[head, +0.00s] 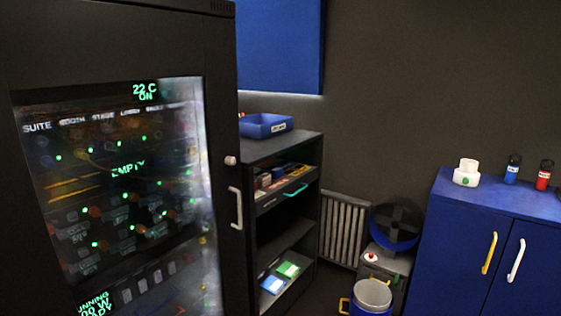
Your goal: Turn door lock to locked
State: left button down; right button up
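A tall black cabinet (120,50) with a glass door (120,190) fills the left side of the head view. Green lit text and dots show on or behind the glass. A small pale round knob (231,160), which looks like the door lock, sits on the door's right edge. A pale vertical handle (236,208) is below it. The knob is too small to tell which way it is turned. The door looks shut. Neither of my grippers is in view.
A dark shelf unit (283,146) with a blue tray (265,125) on top stands right of the cabinet. A radiator (343,228), a fan (397,226) and a bucket (371,296) are in the middle. A blue cupboard (455,235) is at the right.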

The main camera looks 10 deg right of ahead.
aim_at(229, 160)
jog(key=z, duration=0.6)
jog(key=k, duration=0.65)
jog(key=z, duration=1.05)
jog(key=i, duration=1.7)
jog(key=u, duration=0.65)
jog(key=i, duration=1.2)
jog(key=u, duration=1.4)
jog(key=i, duration=0.15)
